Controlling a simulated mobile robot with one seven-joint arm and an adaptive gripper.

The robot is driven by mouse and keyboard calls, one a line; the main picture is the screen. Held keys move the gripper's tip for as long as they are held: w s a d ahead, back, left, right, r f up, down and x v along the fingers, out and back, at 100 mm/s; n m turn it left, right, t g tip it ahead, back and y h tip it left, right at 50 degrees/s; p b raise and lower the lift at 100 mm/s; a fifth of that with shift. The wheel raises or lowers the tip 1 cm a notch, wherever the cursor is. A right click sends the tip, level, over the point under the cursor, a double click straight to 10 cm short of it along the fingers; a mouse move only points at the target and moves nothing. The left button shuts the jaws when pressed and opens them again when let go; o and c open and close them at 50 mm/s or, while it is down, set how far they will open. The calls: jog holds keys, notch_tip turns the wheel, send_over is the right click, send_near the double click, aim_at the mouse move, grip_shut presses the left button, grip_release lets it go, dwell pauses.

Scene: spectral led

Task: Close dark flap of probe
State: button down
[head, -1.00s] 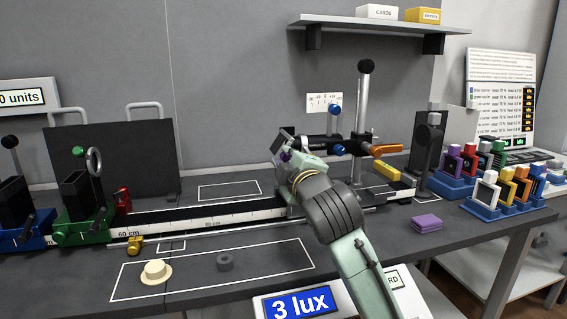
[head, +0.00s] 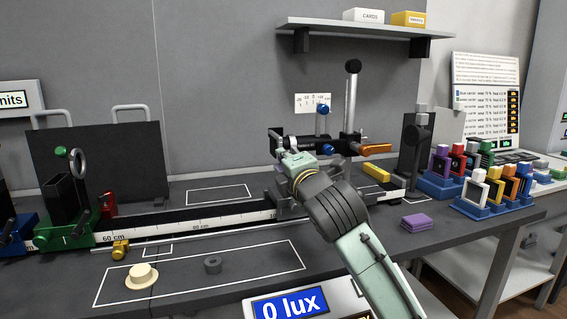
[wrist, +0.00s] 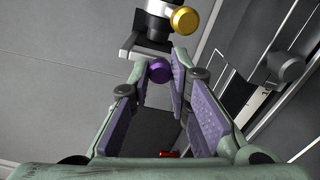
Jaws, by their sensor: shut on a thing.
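The probe (head: 306,142) is a dark body held on a post with a blue knob (head: 323,109), above the rail. Its dark flap (head: 275,141) stands about upright at the probe's left end, partly hidden by my gripper. My gripper (head: 285,158) is at the flap. In the wrist view, a purple knob (wrist: 160,71) sits between the purple-padded fingertips, below a dark plate (wrist: 143,47). The fingers are shut on this knob. The exact contact between flap and probe is hidden. The lux display (head: 291,306) reads 0 lux.
The green carriage (head: 66,230) is left on the rail. The front bench has some free room.

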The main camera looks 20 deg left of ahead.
jog(key=c, duration=1.5)
grip_release()
jog(key=v, duration=1.2)
jog(key=shift+f, duration=0.1)
